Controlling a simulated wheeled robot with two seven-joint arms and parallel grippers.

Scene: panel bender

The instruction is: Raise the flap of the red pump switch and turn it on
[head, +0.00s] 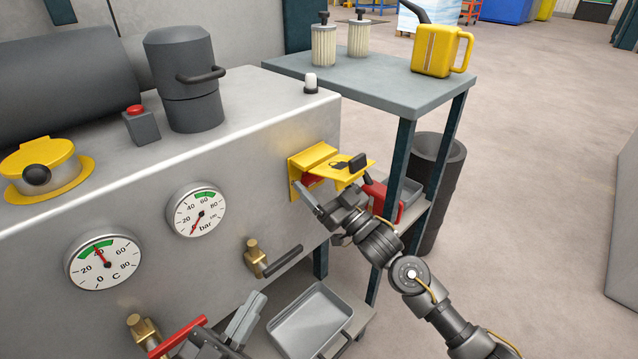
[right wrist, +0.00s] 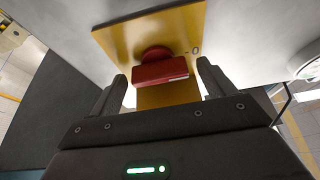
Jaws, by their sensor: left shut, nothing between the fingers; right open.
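The pump switch is a yellow housing (head: 312,158) on the right end of the grey cabinet front. Its yellow flap (head: 345,174) stands out from the panel, raised. The red switch knob (right wrist: 160,70) shows in front of its yellow backplate (right wrist: 112,38) in the right wrist view; in the head view it is mostly hidden under the flap. My right gripper (head: 332,180) is open at the switch, and the knob appears between and just beyond its fingers (right wrist: 160,84). I cannot tell whether they touch it. My left gripper (head: 248,312) is shut and empty, low before the cabinet.
A brass valve with a dark handle (head: 282,262) and a red-handled valve (head: 178,338) stick out near my left gripper. Two gauges (head: 196,210) sit left of the switch. A grey tray (head: 312,325) lies below. A side table (head: 375,85) stands right of the cabinet.

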